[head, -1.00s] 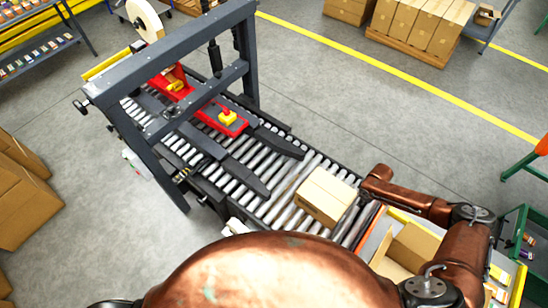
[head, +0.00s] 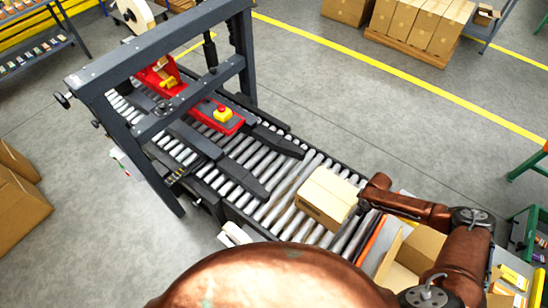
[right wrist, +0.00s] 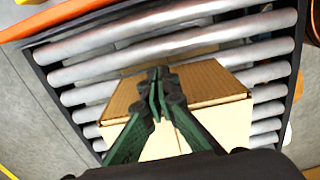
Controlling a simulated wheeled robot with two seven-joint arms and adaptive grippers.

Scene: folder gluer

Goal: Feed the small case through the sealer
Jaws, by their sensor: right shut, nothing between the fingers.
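The small case (head: 327,196) is a closed tan carton on the near end of the roller conveyor (head: 286,210). It sits before the black guide rails of the sealer (head: 170,95), a dark grey frame with a red head and a yellow button. My right gripper (right wrist: 158,75) is shut and empty, its green fingers in front of the case in the right wrist view (right wrist: 205,90). I cannot tell whether the fingertips touch it. In the head view, the right wrist is at the case's right side, and the fingers are mostly hidden. My left gripper is not in view.
An open carton (head: 412,252) stands right of the conveyor's near end, beside my right arm. Stacked cartons (head: 425,25) stand on a pallet at the back, and more cartons (head: 20,205) at the left. The rollers between the case and the guide rails are clear.

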